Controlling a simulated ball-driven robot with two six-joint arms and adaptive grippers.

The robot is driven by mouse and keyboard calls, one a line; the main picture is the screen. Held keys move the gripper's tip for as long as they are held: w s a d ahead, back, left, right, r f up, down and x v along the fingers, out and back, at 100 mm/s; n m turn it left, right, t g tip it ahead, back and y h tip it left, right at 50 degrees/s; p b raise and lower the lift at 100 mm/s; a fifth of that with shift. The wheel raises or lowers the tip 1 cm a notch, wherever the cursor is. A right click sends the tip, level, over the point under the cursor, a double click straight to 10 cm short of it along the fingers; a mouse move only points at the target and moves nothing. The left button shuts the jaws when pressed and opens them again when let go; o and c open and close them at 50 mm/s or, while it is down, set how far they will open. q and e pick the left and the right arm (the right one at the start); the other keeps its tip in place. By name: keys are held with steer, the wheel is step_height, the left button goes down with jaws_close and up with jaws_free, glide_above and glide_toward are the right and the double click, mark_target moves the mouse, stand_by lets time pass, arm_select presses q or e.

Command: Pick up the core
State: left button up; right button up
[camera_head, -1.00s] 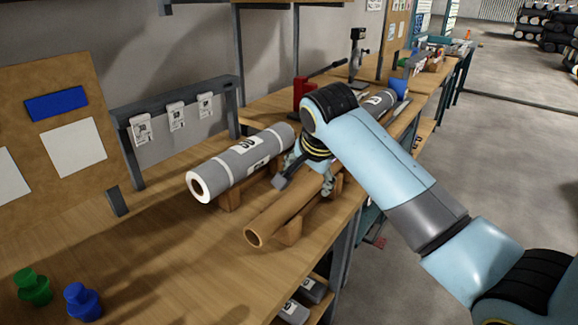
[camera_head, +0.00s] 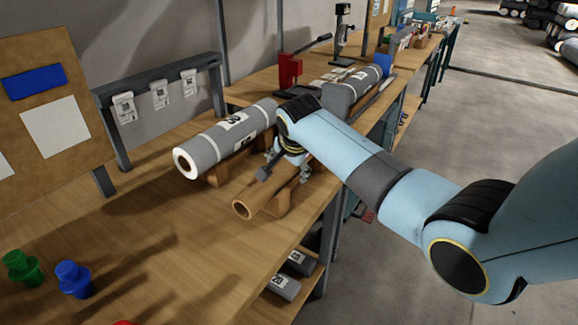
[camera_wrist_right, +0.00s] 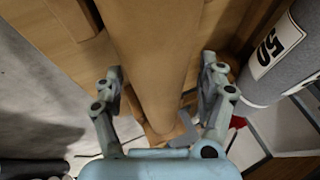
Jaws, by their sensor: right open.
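The core is a brown cardboard tube (camera_head: 250,202) lying on wooden cradle blocks near the bench's front edge, its hollow end facing me. My right gripper (camera_head: 286,174) is over the core, pointing down, and hides part of its upper side. In the right wrist view the core (camera_wrist_right: 152,50) runs between the two spread fingers of the right gripper (camera_wrist_right: 162,75). The fingers are open, one on each side, with gaps visible beside the tube. Whether they touch it lower down I cannot tell. My left gripper is not in view.
A grey labelled roll (camera_head: 228,138) lies on cradles just left of the core; another grey roll (camera_head: 352,92) lies behind. A red press (camera_head: 290,70) stands further back. Green (camera_head: 20,267) and blue (camera_head: 74,279) knobbed pieces stand at front left. The bench's front left is mostly clear.

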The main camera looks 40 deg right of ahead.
steer(key=shift+s+d, duration=0.1)
steer(key=shift+d, duration=0.05)
steer(key=shift+c, duration=1)
steer(key=c, duration=1.1)
